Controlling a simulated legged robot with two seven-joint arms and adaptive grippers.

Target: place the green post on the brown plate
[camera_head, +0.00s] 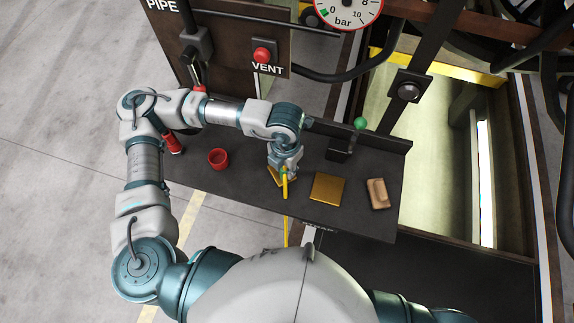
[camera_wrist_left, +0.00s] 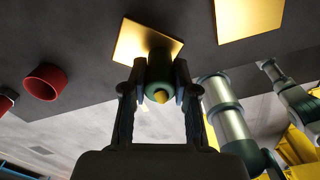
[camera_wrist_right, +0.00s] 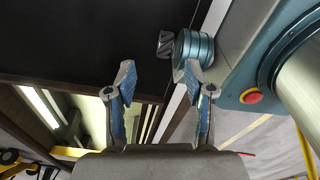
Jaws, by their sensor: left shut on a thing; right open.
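My left gripper (camera_head: 284,170) is shut on the green post. The left wrist view shows the dark green post (camera_wrist_left: 159,78) between both fingers, with a yellow spot on its near end. Its far end overlaps a gold-brown plate (camera_wrist_left: 132,42); I cannot tell whether they touch. In the head view this plate (camera_head: 273,173) is partly hidden under the gripper. A second gold-brown plate (camera_head: 328,188) lies to its right, also in the left wrist view (camera_wrist_left: 248,15). Their tones are too alike to tell apart surely. My right gripper (camera_wrist_right: 152,78) is open and empty.
On the dark bench (camera_head: 245,187), a red cup (camera_head: 218,159) and a red cylinder (camera_head: 173,144) are at left. A tan block (camera_head: 377,194) is at right. A green-knobbed lever (camera_head: 360,124) stands behind. The VENT panel (camera_head: 268,50) rises at the back.

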